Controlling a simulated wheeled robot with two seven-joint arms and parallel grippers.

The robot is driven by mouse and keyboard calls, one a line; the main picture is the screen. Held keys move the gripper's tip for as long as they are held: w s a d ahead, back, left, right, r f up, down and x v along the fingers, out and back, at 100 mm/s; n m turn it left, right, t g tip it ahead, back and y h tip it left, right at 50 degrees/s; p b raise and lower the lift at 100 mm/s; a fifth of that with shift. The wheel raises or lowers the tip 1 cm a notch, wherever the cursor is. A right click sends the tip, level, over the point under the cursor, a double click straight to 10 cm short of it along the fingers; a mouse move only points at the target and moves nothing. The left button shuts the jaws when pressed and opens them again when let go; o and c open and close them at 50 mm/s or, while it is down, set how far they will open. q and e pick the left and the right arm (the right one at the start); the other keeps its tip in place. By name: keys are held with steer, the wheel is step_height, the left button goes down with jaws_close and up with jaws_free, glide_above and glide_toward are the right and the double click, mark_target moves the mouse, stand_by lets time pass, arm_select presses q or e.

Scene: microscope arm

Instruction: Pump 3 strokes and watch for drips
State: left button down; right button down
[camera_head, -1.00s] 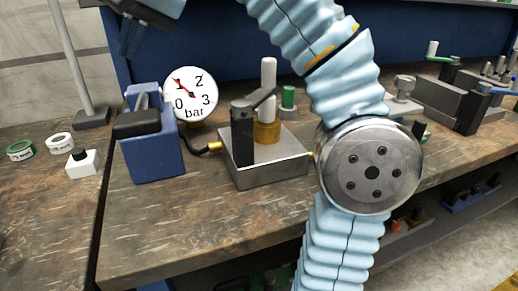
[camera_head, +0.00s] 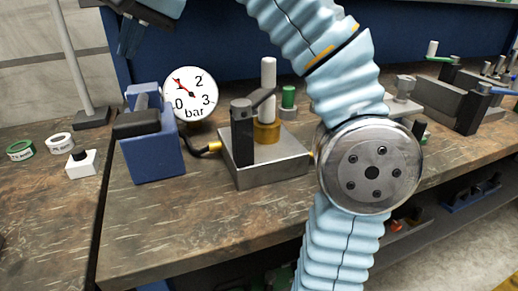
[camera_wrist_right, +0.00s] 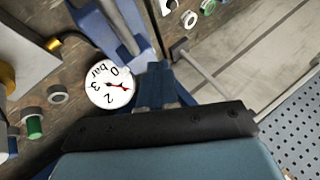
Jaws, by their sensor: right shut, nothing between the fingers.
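The hand pump is a steel block (camera_head: 268,165) on the bench with a dark post (camera_head: 242,135), a short dark lever (camera_head: 263,97), a brass collar (camera_head: 267,131) and a pale upright cylinder (camera_head: 268,75). A hose with brass fittings (camera_head: 204,149) joins it on the left. The round bar gauge (camera_head: 190,94) has its red needle over the place of the 1; the gauge also shows in the right wrist view (camera_wrist_right: 109,85). My right gripper (camera_head: 130,38) is shut and empty, up at the top left, apart from the pump. No drip shows. My left gripper is out of view.
A blue stand (camera_head: 153,157) with a dark bar is beside the gauge. A green-topped part (camera_head: 288,98) is behind the pump. My forearm crosses right of the pump. The bench front is clear.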

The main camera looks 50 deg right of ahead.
stand_by(0.4)
steer(key=r, duration=0.3)
steer(key=shift+w+d+r, duration=0.15)
steer(key=shift+w+r, duration=0.05)
steer(key=shift+r, duration=0.2)
steer(key=shift+f, duration=0.2)
glide_above(145, 104)
steer(key=f, duration=0.5)
steer(key=shift+w+d+f, duration=0.2)
steer(key=shift+w+f, duration=0.05)
steer(key=shift+f, duration=0.15)
steer(key=shift+f+b, duration=0.75)
steer(key=shift+s+a+f+b, duration=0.1)
steer(key=shift+s+f+b, duration=0.05)
steer(key=shift+f+b, duration=0.4)
steer(key=shift+f, duration=0.1)
stand_by(0.6)
